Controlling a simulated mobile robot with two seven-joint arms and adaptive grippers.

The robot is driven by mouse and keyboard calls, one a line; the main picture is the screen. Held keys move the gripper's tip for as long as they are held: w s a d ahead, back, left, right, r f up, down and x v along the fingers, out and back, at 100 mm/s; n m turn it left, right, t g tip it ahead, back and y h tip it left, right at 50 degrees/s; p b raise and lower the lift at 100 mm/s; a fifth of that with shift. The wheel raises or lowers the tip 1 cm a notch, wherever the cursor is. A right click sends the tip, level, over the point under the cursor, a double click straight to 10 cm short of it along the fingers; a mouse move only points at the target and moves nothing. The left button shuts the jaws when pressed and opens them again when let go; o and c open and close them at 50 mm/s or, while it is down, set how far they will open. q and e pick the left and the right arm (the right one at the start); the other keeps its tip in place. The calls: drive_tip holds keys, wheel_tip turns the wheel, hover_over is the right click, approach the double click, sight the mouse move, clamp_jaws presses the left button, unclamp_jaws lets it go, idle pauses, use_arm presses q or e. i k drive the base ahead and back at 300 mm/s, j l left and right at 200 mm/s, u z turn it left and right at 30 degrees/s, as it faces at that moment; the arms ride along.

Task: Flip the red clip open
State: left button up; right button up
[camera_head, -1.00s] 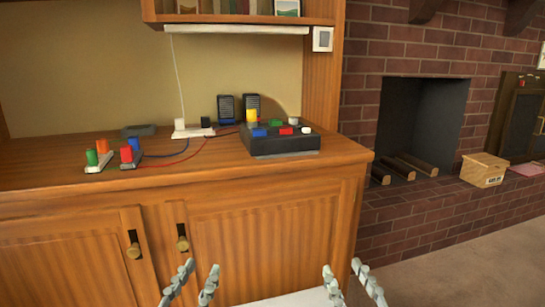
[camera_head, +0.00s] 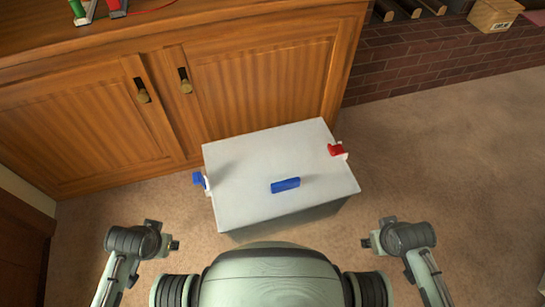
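A white box (camera_head: 270,165) stands on the carpet in front of the wooden cabinet, its lid lying on it. The red clip (camera_head: 336,150) sits at the box's right edge, with a small white piece beside it. I cannot tell whether the clip is latched or flipped. A blue clip (camera_head: 199,178) sits at the left edge, and a blue handle (camera_head: 286,185) lies on the lid. My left gripper (camera_head: 175,244) is left of and nearer than the box; my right gripper (camera_head: 367,243) is below and right of the red clip. Both are apart from the box; their fingers are not clear.
The wooden cabinet (camera_head: 245,85) with two door knobs stands close behind the box. A brick hearth (camera_head: 420,55) with logs and a small wooden box (camera_head: 494,14) is at the upper right. The carpet right of the box is clear.

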sight(337, 149)
drive_tip(key=j+z, duration=0.1)
drive_tip(key=j, duration=0.4)
drive_tip(key=k+j+z, duration=0.15)
drive_tip(key=j, duration=0.3)
drive_tip(key=j+z, duration=0.1)
drive_tip(key=j, duration=0.35)
drive_tip(key=k+j+z, duration=0.1)
drive_tip(key=j, duration=0.35)
drive_tip(key=k, duration=0.05)
